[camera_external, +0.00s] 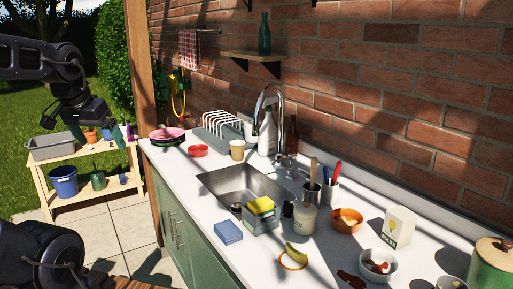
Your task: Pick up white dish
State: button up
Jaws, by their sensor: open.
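My gripper (95,127) hangs at the upper left, in front of the garden shelf and well to the left of the counter. It is open, and I see nothing held in it. A white bowl (364,270) with red remains inside stands at the front right of the counter. A light plate with an orange rim (293,266) lies left of it with a yellow peel on it. White dishes (216,120) stand in a rack behind the sink. I cannot tell which of these is the white dish.
Blue cloths (228,232), a soap bottle (304,218), an orange bowl (346,226), a white carton (399,228) and a green canister (490,268) crowd the counter. Pink plates (167,133) lie at its far end.

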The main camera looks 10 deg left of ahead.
dwell(0.3)
jog(key=w+d+m+g+h, duration=0.1)
jog(key=w+d+m, duration=0.4)
jog(key=w+d, duration=0.45)
jog(key=w+d+m+g, duration=0.1)
jog(key=w+d+m, duration=0.45)
jog(key=d, duration=0.65)
jog(key=w+d+f+m+g+h, duration=0.1)
jog(key=d+f+m, duration=0.2)
jog(key=d, duration=0.7)
jog(key=w+d+f+m, duration=0.1)
jog(key=d+f+m, duration=0.15)
jog(key=d, duration=0.75)
jog(key=m+g, duration=0.3)
jog(key=m, duration=0.6)
send_near(379, 269)
jog(key=shift+h, duration=0.3)
jog(key=x, duration=0.6)
jog(key=shift+a+f, duration=0.2)
jog(key=shift+f, duration=0.15)
jog(key=shift+c, duration=0.2)
